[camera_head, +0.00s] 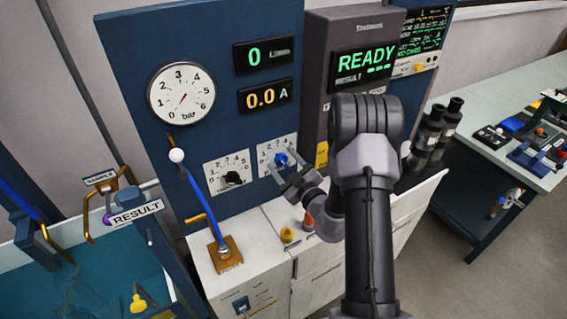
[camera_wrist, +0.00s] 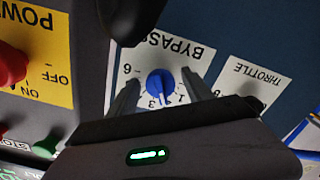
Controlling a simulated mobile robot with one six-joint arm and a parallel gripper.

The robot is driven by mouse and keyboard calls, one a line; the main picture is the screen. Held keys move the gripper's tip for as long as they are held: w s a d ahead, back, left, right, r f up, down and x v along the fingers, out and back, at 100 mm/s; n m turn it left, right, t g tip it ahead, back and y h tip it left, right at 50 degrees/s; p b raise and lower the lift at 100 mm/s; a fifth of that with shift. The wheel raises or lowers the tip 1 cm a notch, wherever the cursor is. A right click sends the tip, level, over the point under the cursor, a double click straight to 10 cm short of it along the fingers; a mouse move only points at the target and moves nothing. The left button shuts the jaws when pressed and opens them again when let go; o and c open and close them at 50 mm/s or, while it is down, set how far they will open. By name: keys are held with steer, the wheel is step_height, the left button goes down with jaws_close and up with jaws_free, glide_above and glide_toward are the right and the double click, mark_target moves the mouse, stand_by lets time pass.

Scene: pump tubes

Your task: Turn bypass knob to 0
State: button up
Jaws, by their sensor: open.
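The blue bypass knob (camera_head: 282,159) sits on a white dial plate on the blue panel. It also shows in the wrist view (camera_wrist: 160,82), upside down, with its white pointer between the 3 and the 1 marks. My gripper (camera_head: 284,171) is at the bypass plate. In the wrist view my gripper (camera_wrist: 159,80) is open, with one finger on each side of the knob. Gaps show between the fingers and the knob in that view. How deep the fingers reach along the knob cannot be told.
The black throttle knob (camera_head: 232,179) is just left of the bypass plate. A red power knob (camera_wrist: 10,65) on a yellow plate is nearby in the wrist view. A blue lever (camera_head: 200,200) stands farther left. The READY display box (camera_head: 318,60) juts out at the right.

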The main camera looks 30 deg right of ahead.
jaws_close()
steer(key=shift+n, duration=0.3)
steer(key=shift+r+n+p, duration=0.1)
steer(key=shift+n+p, duration=0.55)
steer(key=shift+n, duration=0.35)
steer(key=n+p, duration=0.1)
steer(key=n, duration=0.2)
steer(key=shift+n, duration=0.3)
steer(key=n, duration=0.5)
steer(key=shift+n, duration=0.3)
